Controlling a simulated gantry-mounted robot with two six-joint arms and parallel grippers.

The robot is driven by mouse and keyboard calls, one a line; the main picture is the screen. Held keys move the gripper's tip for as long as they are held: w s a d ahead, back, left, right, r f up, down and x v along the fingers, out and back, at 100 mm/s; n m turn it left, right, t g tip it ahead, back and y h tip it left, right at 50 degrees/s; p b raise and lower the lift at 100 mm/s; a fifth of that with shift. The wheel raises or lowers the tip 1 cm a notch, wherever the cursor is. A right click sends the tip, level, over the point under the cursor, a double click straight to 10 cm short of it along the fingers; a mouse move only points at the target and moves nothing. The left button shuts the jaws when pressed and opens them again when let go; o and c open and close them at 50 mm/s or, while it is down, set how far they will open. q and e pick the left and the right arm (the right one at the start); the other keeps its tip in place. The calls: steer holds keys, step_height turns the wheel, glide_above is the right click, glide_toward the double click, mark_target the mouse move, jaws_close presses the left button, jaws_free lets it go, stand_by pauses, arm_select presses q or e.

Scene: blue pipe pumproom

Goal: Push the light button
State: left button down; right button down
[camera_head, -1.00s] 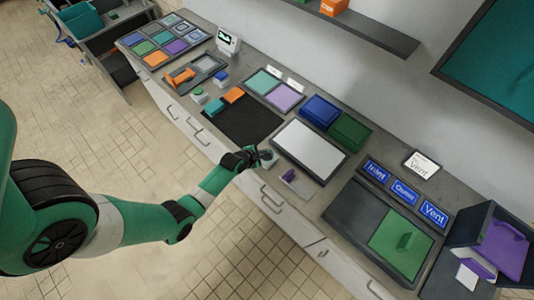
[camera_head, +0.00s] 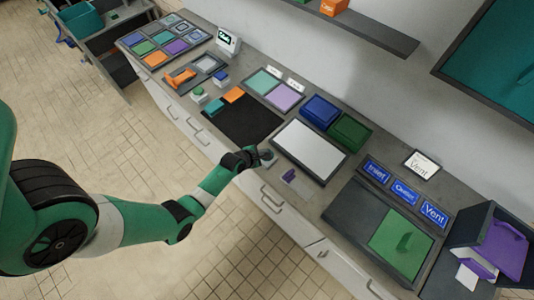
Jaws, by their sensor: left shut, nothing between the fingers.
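My left gripper (camera_head: 267,157) reaches in from the left over the front edge of the counter. It is shut and empty, between the black mat and the white panel (camera_head: 311,150). A small purple piece (camera_head: 289,175) is on the counter just right of and nearer than the gripper, apart from it in the picture. I cannot tell whether this is the light button. Two small white-based pieces, one green-topped (camera_head: 198,94) and one blue-topped (camera_head: 221,76), stand farther left. My right gripper is not in view.
The black mat (camera_head: 242,120) has teal and orange pieces at its far left corner. Blue (camera_head: 320,109) and green (camera_head: 350,132) boxes stand behind the white panel. A dark tray (camera_head: 352,205) with a green pad (camera_head: 400,243) is at right. A shelf (camera_head: 365,30) overhangs the counter.

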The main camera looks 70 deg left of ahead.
arm_select(q)
steer(key=shift+f, duration=0.45)
steer(key=shift+f+b, duration=0.3)
steer(key=shift+b, duration=0.2)
steer(key=shift+r+p, duration=0.75)
steer(key=shift+p, duration=0.05)
step_height(320, 180, up, 6)
steer(key=p, duration=0.6)
steer(key=shift+r, duration=0.15)
